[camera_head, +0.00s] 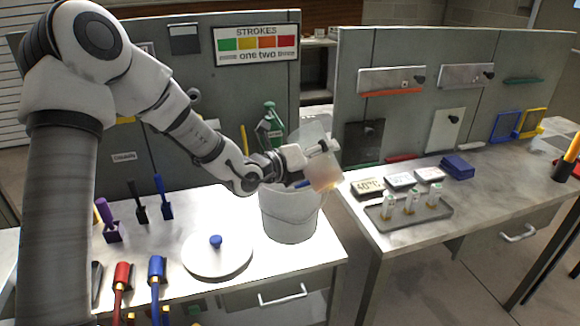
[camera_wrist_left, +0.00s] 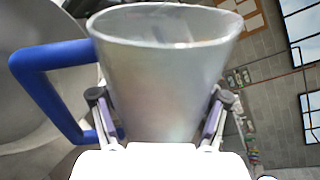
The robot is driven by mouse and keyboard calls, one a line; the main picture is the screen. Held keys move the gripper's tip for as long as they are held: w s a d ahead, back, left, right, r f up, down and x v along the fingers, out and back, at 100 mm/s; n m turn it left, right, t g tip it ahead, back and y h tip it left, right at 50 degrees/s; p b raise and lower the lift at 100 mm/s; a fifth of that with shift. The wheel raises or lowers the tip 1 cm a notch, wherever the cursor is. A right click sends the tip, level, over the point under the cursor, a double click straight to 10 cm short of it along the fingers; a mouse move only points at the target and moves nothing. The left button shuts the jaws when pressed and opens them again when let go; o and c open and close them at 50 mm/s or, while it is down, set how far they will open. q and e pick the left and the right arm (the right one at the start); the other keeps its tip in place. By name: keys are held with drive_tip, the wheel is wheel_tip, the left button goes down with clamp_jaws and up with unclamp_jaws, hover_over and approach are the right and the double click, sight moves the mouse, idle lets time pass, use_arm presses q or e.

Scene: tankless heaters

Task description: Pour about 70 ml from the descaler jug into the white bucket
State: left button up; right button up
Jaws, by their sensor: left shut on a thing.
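My left gripper (camera_head: 316,150) is shut on the descaler jug (camera_head: 322,172), a translucent jug with a pinkish tint towards its lower end. It holds the jug above the right rim of the white bucket (camera_head: 290,218), somewhat tilted. In the left wrist view, the two fingers (camera_wrist_left: 160,108) clasp the sides of the jug (camera_wrist_left: 165,75), and its blue handle (camera_wrist_left: 48,82) sticks out left. The jug's rim is at the top of that view. I cannot make out any stream or the level in the bucket. My right gripper is not in view.
A white round lid (camera_head: 205,262) with a blue knob lies left of the bucket on the bench. A green bottle (camera_head: 270,130) stands behind the bucket. Red and blue handled tools stand at the front left. A tray (camera_head: 425,214) with small vials sits on the right bench.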

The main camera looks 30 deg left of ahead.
use_arm(q)
drive_tip(key=shift+f+n+h+p, duration=0.15)
drive_tip(key=shift+f+n+p, duration=0.05)
drive_tip(key=shift+n+p, duration=0.5)
drive_tip(key=shift+f+n+h+p, duration=0.15)
drive_tip(key=shift+n+p, duration=0.45)
drive_tip(key=shift+p, duration=0.1)
idle(2.0)
drive_tip(key=f+m+b, duration=0.1)
drive_tip(key=b, duration=0.2)
drive_tip(key=shift+m+b, duration=0.3)
drive_tip(key=m+b, duration=0.1)
drive_tip(key=b, duration=0.1)
drive_tip(key=r+m+y+b, duration=0.1)
drive_tip(key=m+b, duration=0.1)
drive_tip(key=shift+s+t, duration=0.1)
drive_tip(key=shift+t, duration=0.2)
drive_tip(key=shift+r+p, duration=0.25)
drive_tip(key=shift+p, duration=0.05)
drive_tip(key=shift+w+f+m+b, duration=0.2)
drive_tip(key=shift+f+m+b, duration=0.1)
drive_tip(key=shift+b, duration=0.45)
drive_tip(key=shift+s+r, duration=0.1)
